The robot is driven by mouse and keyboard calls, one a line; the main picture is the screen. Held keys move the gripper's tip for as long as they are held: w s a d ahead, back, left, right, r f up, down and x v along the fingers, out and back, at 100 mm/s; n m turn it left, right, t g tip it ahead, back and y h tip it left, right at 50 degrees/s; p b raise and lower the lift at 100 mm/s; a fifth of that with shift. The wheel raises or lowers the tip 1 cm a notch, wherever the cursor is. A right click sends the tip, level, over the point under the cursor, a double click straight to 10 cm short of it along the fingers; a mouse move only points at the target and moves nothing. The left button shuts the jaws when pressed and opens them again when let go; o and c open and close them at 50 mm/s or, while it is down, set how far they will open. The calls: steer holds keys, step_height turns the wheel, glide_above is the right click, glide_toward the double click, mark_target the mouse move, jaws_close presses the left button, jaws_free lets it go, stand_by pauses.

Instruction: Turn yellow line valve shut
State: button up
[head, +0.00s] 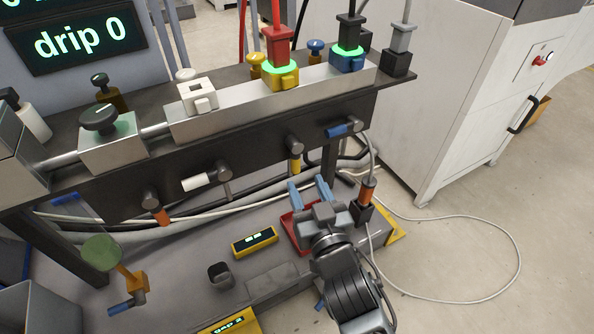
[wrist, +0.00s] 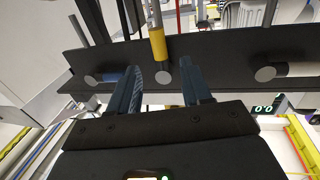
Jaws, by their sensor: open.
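The yellow line valve (head: 295,163) is on the dark front panel of the bench, in the head view. Its yellow handle hangs straight down from a round grey hub. In the wrist view, the yellow handle (wrist: 157,45) points up from its hub, between my finger lines. My gripper (head: 308,187) is open, its two blue fingers parallel and pointing at the panel. In the head view the fingertips are just below and right of the yellow handle. In the wrist view my gripper (wrist: 163,82) has nothing between its fingers. I see no contact with the handle.
A blue-handled valve (head: 340,130) is to the right, a white-handled valve (head: 197,182) to the left, both handles sideways. An orange-handled valve (head: 160,213) is farther left. A red tray (head: 299,236) and a yellow display box (head: 255,240) lie on the lower shelf.

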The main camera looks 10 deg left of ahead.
mark_target(297, 165)
steer(key=shift+x, duration=3.05)
jaws_close()
